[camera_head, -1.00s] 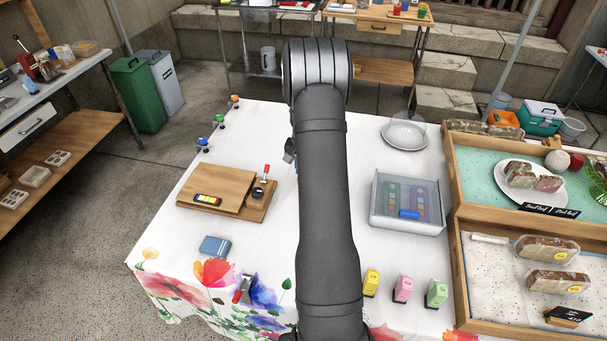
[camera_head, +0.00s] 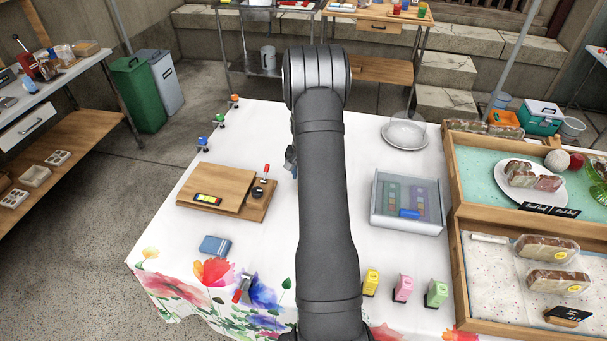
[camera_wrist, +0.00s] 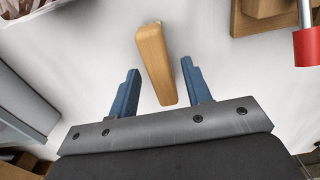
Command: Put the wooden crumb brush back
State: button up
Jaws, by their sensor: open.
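A plain wooden bar, which looks like the crumb brush (camera_wrist: 155,60), shows in the wrist view over the white tablecloth. Its lower end lies between the two blue fingers of my gripper (camera_wrist: 160,67), with a gap on both sides, wider on the left. My gripper is open and holds nothing. No bristles show, and I cannot tell how high the fingers are above the cloth.
Left of my arm are a wooden board (camera_head: 222,182) and a red-topped stamp (camera_head: 265,172). Right are a clear-lidded box (camera_head: 406,226), a plate (camera_head: 404,137) and wooden display trays (camera_head: 460,270).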

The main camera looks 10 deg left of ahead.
notch_tip(320, 180, up, 12)
dwell(0.4)
notch_tip(320, 180, down, 12)
jog(key=shift+f, duration=0.25)
jog(key=shift+r, duration=2.25)
